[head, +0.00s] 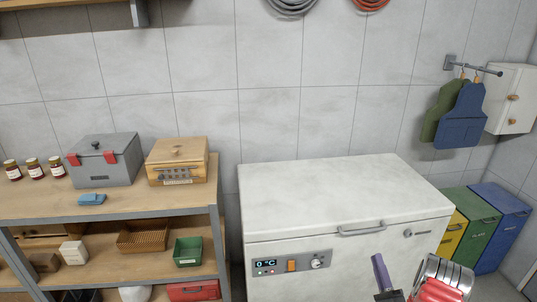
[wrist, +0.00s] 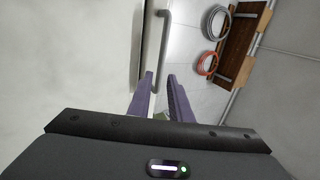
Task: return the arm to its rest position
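My gripper shows at the bottom of the head view, where a purple finger (head: 381,272) stands in front of the white chest freezer (head: 300,190). My red and silver arm part is beside it. In the wrist view both purple fingers of my gripper (wrist: 160,80) show with a gap between them, and nothing is held there. The freezer's grey handle (wrist: 163,50) lies beyond the fingertips. The freezer lid is shut. Most of my arm is out of view.
A workbench (head: 140,205) with boxes and jars stands left of the freezer. Coloured bins (head: 480,235) stand right. A grey hose coil (head: 290,5) and an orange coil (head: 370,4) hang at the top. Aprons (head: 460,115) hang from a wall rail. Open air lies above the freezer.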

